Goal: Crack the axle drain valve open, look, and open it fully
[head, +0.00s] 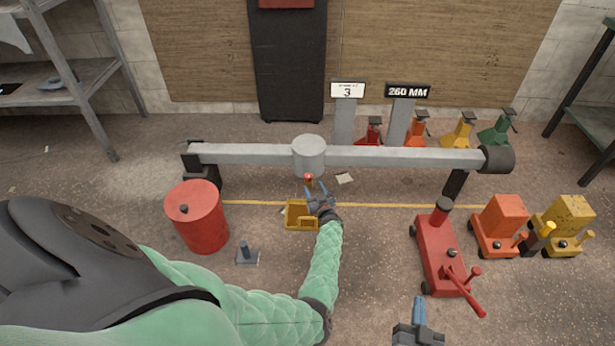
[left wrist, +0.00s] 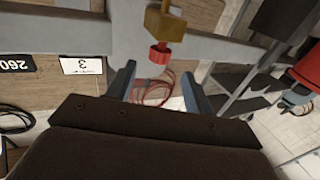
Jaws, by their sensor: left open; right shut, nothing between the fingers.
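The axle (head: 400,157) is a long grey beam with a grey cylinder (head: 308,152) at its middle. The drain valve hangs under it, with a brass body (left wrist: 165,22) and a red knob (left wrist: 160,54); the knob (head: 309,178) shows small in the head view. My left gripper (head: 318,194) is just below the valve. In the left wrist view its two fingers (left wrist: 158,88) are apart, with the knob beyond their tips, apparently untouched. A yellow tray (head: 291,222) is on the floor below, partly hidden by the gripper. My right gripper (head: 420,312) is shut and empty at the bottom edge.
A red drum (head: 198,222) stands left of the tray, near a small grey stand (head: 248,256). A red trolley jack (head: 437,252), an orange jack (head: 499,225) and a yellow jack (head: 567,225) stand right. Number signs (head: 348,90) and several coloured stands are behind the axle.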

